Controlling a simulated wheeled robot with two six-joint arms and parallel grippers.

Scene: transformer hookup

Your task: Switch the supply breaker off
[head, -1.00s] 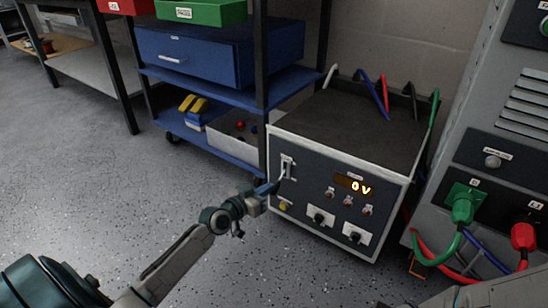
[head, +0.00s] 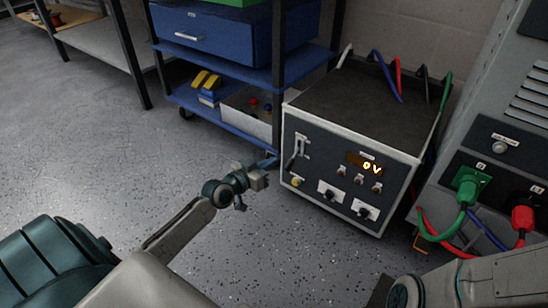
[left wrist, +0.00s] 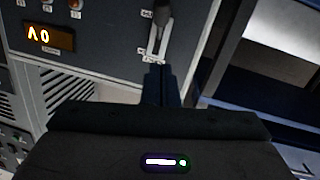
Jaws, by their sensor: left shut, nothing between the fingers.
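The supply breaker (head: 293,157) is a lever on a pale slotted plate, at the upper left of the dark front panel of the supply box (head: 335,170). Its handle slants downward in the head view. In the left wrist view, which sees the panel upside down, the breaker lever (left wrist: 161,28) has its dark tip toward the top edge. My left gripper (head: 273,161) is shut and empty, just left of the panel and apart from the lever. Its fingers (left wrist: 161,84) point toward the plate in the left wrist view. My right gripper is out of view.
The display (head: 366,165) reads 0V. Knobs and sockets sit below it. A blue shelf cart (head: 225,130) stands behind my left gripper. A grey cabinet with a green plug (head: 467,186) and a red plug (head: 523,217) stands at right. The floor at left is clear.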

